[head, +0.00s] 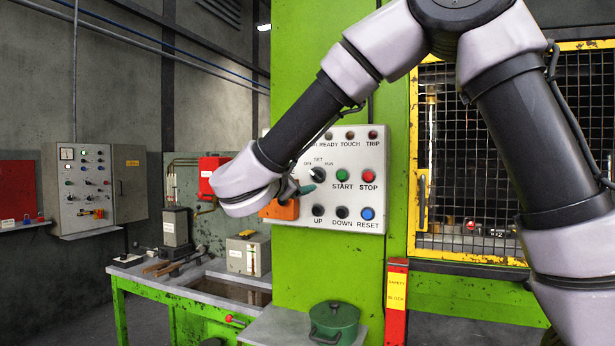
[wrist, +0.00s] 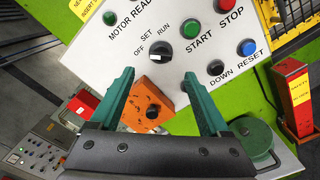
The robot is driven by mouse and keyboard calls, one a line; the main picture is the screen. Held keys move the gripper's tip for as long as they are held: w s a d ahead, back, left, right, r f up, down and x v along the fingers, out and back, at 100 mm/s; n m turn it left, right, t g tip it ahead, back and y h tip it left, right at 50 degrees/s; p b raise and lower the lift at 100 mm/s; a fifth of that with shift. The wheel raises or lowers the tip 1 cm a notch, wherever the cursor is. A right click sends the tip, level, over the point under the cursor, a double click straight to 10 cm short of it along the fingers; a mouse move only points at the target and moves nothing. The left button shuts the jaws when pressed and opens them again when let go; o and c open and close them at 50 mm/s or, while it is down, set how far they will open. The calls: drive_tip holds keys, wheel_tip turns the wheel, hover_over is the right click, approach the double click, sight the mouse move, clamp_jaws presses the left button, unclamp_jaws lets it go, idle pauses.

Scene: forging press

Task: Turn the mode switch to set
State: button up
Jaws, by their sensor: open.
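The mode switch (head: 317,174) is a round black knob on the pale control panel (head: 362,150), with OFF, SET and RUN printed around it. In the wrist view the switch (wrist: 160,51) lies just beyond the fingertips, roughly between their lines. The pale mark on it seems to lie on the OFF side, but it is too small to be sure. My gripper (wrist: 158,78) is open and empty, its two teal fingers apart, pointing at the panel. In the head view my gripper (head: 303,189) is partly hidden behind my wrist, just below and left of the switch.
START (head: 341,175), STOP (head: 368,177), UP (head: 318,210), DOWN (head: 342,212) and RESET (head: 367,213) buttons sit close to the switch. An orange box (head: 281,210) is at the panel's lower left. A green pot (head: 334,322) stands on a shelf below.

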sight(315, 176)
drive_tip(key=x, duration=0.8)
drive_tip(key=shift+d+f, duration=0.1)
drive_tip(key=shift+c, duration=0.3)
clamp_jaws()
drive_tip(key=shift+m, duration=0.3)
drive_tip(key=m, duration=0.3)
drive_tip(key=shift+m, duration=0.4)
drive_tip(key=m, duration=0.4)
drive_tip(key=shift+f, duration=0.1)
drive_tip(key=shift+m, duration=0.3)
